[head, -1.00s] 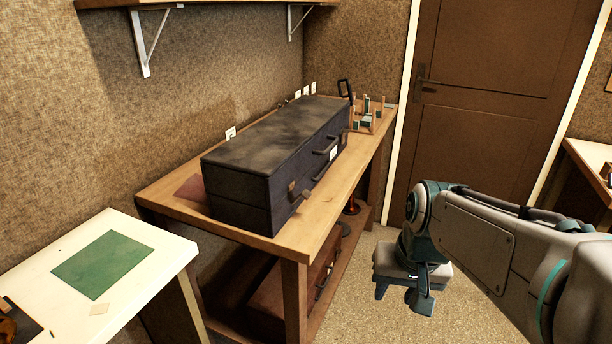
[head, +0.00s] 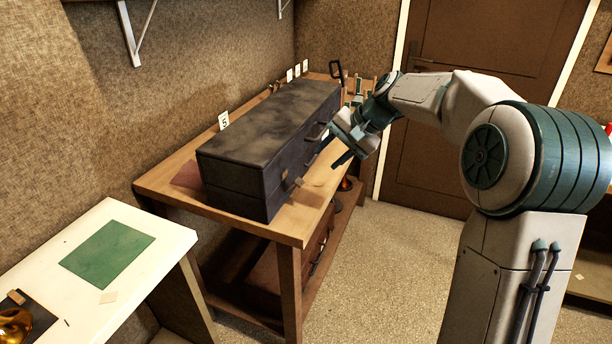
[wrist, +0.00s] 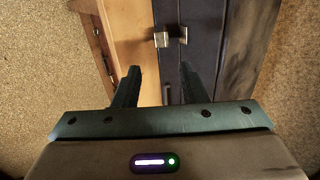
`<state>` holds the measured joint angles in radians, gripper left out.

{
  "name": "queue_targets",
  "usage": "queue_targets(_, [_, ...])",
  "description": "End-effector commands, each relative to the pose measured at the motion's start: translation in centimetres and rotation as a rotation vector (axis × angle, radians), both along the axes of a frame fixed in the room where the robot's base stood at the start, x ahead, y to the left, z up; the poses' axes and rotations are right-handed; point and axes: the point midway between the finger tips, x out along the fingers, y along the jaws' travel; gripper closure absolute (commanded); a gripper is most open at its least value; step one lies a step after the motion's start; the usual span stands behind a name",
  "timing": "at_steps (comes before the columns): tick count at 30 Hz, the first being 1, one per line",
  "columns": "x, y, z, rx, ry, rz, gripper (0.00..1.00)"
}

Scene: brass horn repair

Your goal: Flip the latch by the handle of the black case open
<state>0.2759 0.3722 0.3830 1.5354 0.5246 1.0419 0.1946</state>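The black case (head: 232,180) lies closed on the wooden bench, its long front facing the room. Its handle (head: 316,132) is on that front, partly hidden by my gripper. A small metal latch (head: 285,176) is on the front toward the near end, with a tab (head: 298,182) sticking out. The wrist view shows a latch plate (wrist: 183,33) and a light tab (wrist: 162,40) ahead of the fingers. My gripper (head: 338,150) is beside the case front near the handle. In the wrist view my gripper (wrist: 160,80) is open, with nothing clearly held between its fingers.
The wooden bench (head: 165,188) has a narrow bare strip before the case. A small wooden rack (head: 360,90) stands beyond its far end. A white table (head: 150,235) with a green mat (head: 107,253) is at the near left. Another case (head: 275,275) lies on the lower shelf.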

Motion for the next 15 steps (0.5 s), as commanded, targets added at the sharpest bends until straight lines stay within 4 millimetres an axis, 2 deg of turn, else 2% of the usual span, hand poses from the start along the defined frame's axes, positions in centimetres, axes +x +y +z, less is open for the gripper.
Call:
queue_targets(9, [1.3, 4.0, -5.5, -0.001, 0.004, 0.004, 0.62])
queue_targets(15, [1.9, 5.5, -7.9, -0.002, 0.002, 0.002, 0.62])
